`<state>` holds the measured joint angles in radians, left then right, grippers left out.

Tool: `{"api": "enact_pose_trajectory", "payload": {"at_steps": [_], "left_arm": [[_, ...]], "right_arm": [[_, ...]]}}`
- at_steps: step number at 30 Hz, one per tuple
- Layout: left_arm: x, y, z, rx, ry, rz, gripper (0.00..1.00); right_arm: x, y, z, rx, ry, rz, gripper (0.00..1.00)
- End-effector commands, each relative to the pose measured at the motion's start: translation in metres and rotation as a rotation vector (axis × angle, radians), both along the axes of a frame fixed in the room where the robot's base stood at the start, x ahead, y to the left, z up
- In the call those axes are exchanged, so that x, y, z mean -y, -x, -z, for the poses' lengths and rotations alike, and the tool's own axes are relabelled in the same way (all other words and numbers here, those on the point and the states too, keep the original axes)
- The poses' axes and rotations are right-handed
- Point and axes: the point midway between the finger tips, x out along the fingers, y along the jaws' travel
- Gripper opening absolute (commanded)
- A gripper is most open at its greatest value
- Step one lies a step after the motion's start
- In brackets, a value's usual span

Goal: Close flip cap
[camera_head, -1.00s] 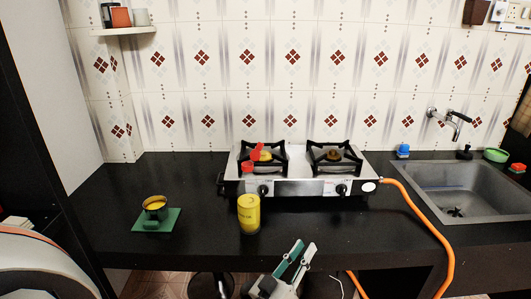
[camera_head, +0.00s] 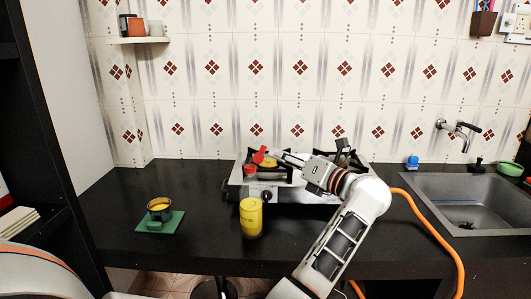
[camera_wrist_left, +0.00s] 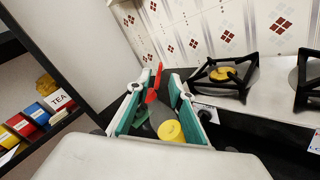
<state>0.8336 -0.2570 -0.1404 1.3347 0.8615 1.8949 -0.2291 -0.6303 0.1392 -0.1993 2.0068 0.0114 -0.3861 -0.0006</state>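A red flip cap (camera_head: 260,156) stands raised above its red base (camera_head: 250,171), in front of the stove's left burner. My right gripper is out of view.
The stove (camera_head: 240,182) stands on the black counter (camera_head: 110,215). An orange hose (camera_head: 432,220) runs beside the sink (camera_head: 470,222) on the right. The left counter is mostly clear.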

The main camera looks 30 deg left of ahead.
Motion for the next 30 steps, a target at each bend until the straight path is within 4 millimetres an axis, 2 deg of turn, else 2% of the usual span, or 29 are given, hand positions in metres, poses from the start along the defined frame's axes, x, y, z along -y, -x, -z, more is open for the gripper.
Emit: {"api": "enact_pose_trajectory", "payload": {"at_steps": [5, 15, 21, 28, 29, 30], "left_arm": [[-0.016, -0.004, 0.000, 0.004, 0.010, -0.004, 0.22], [-0.064, -0.015, 0.000, 0.005, 0.007, -0.004, 0.22], [-0.075, -0.018, 0.000, 0.003, 0.008, -0.003, 0.22], [-0.075, -0.018, 0.001, 0.003, 0.008, -0.002, 0.22], [-0.075, -0.018, 0.001, 0.003, 0.008, -0.002, 0.19], [-0.075, -0.018, 0.001, 0.003, 0.008, -0.002, 0.09]], "right_arm": [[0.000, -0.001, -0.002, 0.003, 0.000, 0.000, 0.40], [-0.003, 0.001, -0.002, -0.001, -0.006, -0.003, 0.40], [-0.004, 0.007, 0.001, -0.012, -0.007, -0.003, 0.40], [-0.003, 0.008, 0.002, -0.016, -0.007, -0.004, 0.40], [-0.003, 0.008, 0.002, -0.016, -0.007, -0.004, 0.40], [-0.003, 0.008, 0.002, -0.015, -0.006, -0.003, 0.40]]}}
